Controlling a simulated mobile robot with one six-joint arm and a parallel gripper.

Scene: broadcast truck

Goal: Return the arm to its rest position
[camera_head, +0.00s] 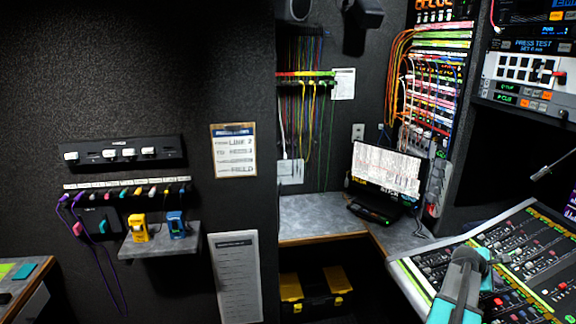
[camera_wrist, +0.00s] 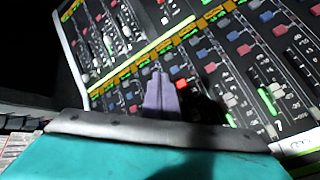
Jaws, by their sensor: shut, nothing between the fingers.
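My gripper (camera_head: 470,256) is at the lower right of the head view, grey with a teal body. It is in front of the sloped mixing console (camera_head: 527,262) in that picture. In the wrist view the fingers (camera_wrist: 160,92) are together and empty, pointing towards the console (camera_wrist: 215,62) and its rows of faders and coloured buttons. The gap between fingertips and console is hard to judge. The rest of my arm is mostly out of frame.
A small monitor (camera_head: 387,170) stands on the grey corner desk (camera_head: 312,217). A thin microphone arm (camera_head: 555,165) reaches in from the right. A wall shelf (camera_head: 160,243) holds a yellow device (camera_head: 138,230) and a blue device (camera_head: 177,226). A black-and-yellow toolbox (camera_head: 316,295) is below the desk.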

